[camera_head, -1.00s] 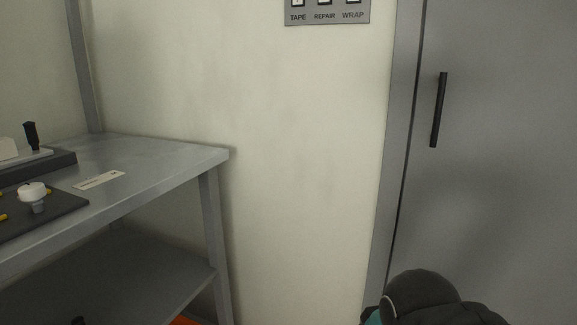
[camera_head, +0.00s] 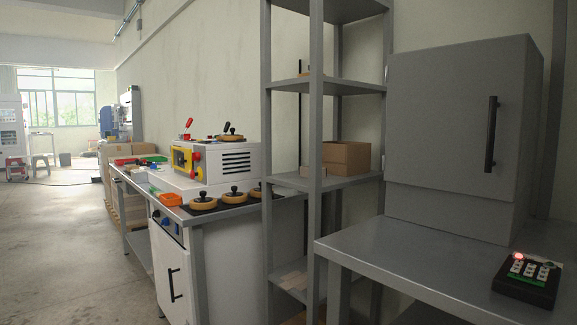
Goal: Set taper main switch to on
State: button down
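I cannot pick out the taper main switch in this view. A white machine (camera_head: 232,163) with a yellow-framed opening (camera_head: 183,160), red knobs and dark slots stands on a workbench at centre left. A red-handled lever (camera_head: 188,126) and a black-handled lever on a round tan base (camera_head: 229,133) show on or behind its top. My gripper is not in view.
Round tan pieces with black knobs (camera_head: 234,195) line the bench front. A white cabinet (camera_head: 172,265) is below. A grey shelf rack (camera_head: 316,120) holds a cardboard box (camera_head: 345,158). At right, a metal table (camera_head: 420,255) bears a grey cabinet (camera_head: 450,130) and keypad (camera_head: 527,278).

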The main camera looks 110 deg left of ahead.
aim_at(196, 156)
jog(key=u, duration=4.2)
